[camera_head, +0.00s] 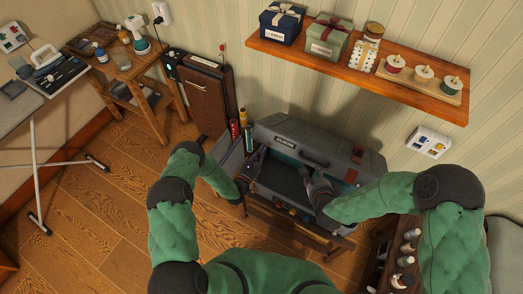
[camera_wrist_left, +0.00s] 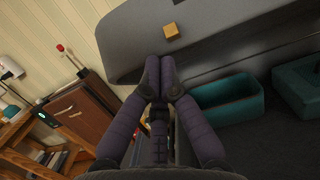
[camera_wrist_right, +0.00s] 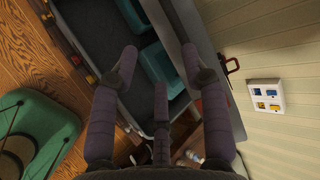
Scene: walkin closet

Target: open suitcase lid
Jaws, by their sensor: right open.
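The grey suitcase stands on a low stand against the wall, with its lid (camera_head: 325,139) raised and its dark interior (camera_head: 287,178) showing. Teal bins (camera_wrist_left: 225,95) lie inside the case. My left gripper (camera_head: 257,157) is at the left end of the opening. Its fingers are together, tips (camera_wrist_left: 160,60) close to the lid's lower edge; contact is unclear. My right gripper (camera_head: 308,175) is over the right part of the opening, fingers apart (camera_wrist_right: 159,56), with nothing visibly held.
A wooden shelf (camera_head: 360,70) with gift boxes and candles hangs above the suitcase. A brown cabinet (camera_head: 203,98) and coloured rolls stand to its left. A bottle rack (camera_head: 405,260) is at the lower right. A wall panel (camera_wrist_right: 267,98) is right of the lid.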

